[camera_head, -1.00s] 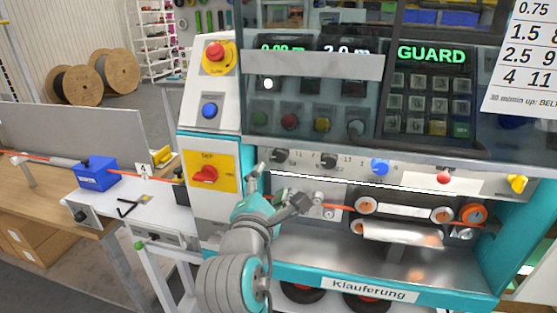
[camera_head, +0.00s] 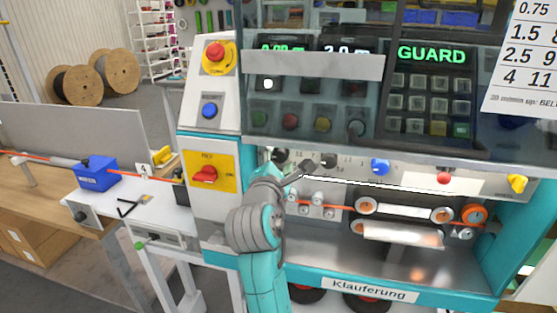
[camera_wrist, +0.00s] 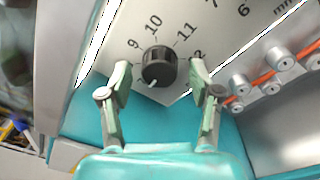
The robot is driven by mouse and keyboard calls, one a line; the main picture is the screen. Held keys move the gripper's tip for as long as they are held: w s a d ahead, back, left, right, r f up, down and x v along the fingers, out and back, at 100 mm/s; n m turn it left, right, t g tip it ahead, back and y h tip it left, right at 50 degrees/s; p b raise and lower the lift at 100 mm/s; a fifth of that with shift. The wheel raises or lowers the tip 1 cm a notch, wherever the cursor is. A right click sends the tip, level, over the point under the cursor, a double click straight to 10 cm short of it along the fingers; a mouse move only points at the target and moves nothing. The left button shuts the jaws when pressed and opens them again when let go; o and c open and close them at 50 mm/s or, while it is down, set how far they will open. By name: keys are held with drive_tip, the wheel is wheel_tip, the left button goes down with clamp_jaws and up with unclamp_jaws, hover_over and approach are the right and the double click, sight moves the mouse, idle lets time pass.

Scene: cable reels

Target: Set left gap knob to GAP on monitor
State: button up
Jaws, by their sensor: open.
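The black left gap knob (camera_wrist: 157,66) shows in the wrist view on a pale panel, with 9, 10 and 11 printed around it and a white pointer mark at its lower left edge. My gripper (camera_wrist: 160,76) is open, one finger on each side of the knob, with gaps visible; contact cannot be told. In the head view this knob (camera_head: 281,155) sits left of a second dark knob (camera_head: 329,160), and my gripper (camera_head: 306,167) is at the panel, partly unclear. The monitor (camera_head: 431,54) reads GUARD in green; no gap value shows on it.
A blue knob (camera_head: 380,167), a red button (camera_head: 443,177) and a yellow knob (camera_head: 517,183) sit along the same panel. Orange cable and rollers (camera_head: 366,206) lie below it. A glass guard (camera_head: 310,67) covers the controls above. A yellow switch plate (camera_head: 209,172) stands left.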

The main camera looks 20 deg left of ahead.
drive_tip(key=c, duration=1.1)
drive_tip(key=shift+c, duration=0.2)
